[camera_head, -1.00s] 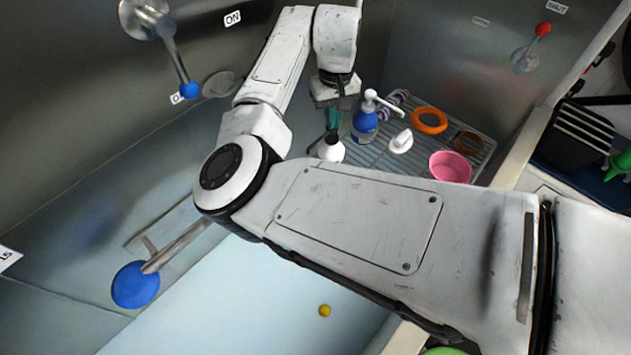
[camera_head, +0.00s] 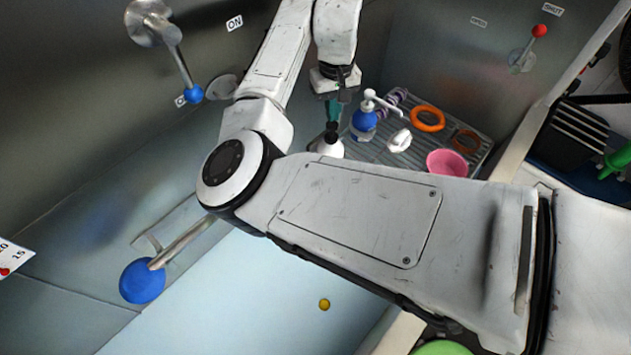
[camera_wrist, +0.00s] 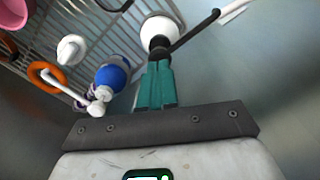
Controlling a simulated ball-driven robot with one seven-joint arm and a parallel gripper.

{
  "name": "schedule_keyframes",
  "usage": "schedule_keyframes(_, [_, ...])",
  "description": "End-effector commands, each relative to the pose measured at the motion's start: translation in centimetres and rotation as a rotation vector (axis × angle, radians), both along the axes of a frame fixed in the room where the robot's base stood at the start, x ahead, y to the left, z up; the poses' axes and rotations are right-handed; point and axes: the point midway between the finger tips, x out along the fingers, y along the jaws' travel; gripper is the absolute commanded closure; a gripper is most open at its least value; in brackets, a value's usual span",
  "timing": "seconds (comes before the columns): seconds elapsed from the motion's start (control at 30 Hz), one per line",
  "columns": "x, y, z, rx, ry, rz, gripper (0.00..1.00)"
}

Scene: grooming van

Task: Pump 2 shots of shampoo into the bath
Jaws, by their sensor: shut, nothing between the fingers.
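My gripper (camera_head: 332,130) is shut, its teal fingers pointing down above a white bottle (camera_head: 327,148) with a black pump spout. The wrist view shows the closed fingers (camera_wrist: 157,72) at the top of this white bottle (camera_wrist: 162,27); I cannot tell whether they touch its pump. A blue bottle with a white pump (camera_head: 364,122) stands upright just right of it; it also shows in the wrist view (camera_wrist: 112,74). No label is readable, so I cannot tell which holds shampoo. The bath (camera_head: 250,290) has a pale floor with a small yellow ball (camera_head: 324,304) on it.
The wire rack (camera_head: 375,153) also holds an orange ring (camera_head: 427,118), a brown ring (camera_head: 467,141), a white item (camera_head: 399,140) and a pink bowl (camera_head: 447,163). A blue-knobbed lever (camera_head: 142,282) is at left, another (camera_head: 193,94) above. A red-knobbed lever (camera_head: 540,31) is on the far wall.

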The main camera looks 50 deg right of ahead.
Motion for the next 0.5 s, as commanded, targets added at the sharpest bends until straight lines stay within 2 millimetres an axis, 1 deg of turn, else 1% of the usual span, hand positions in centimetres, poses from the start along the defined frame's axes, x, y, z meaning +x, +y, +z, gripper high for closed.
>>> schedule_keyframes(0.17, [0.0, 0.0, 0.6, 0.000, 0.000, 0.000, 1.00])
schedule_keyframes(0.5, [0.0, 0.0, 3.6, -0.001, 0.000, 0.000, 1.00])
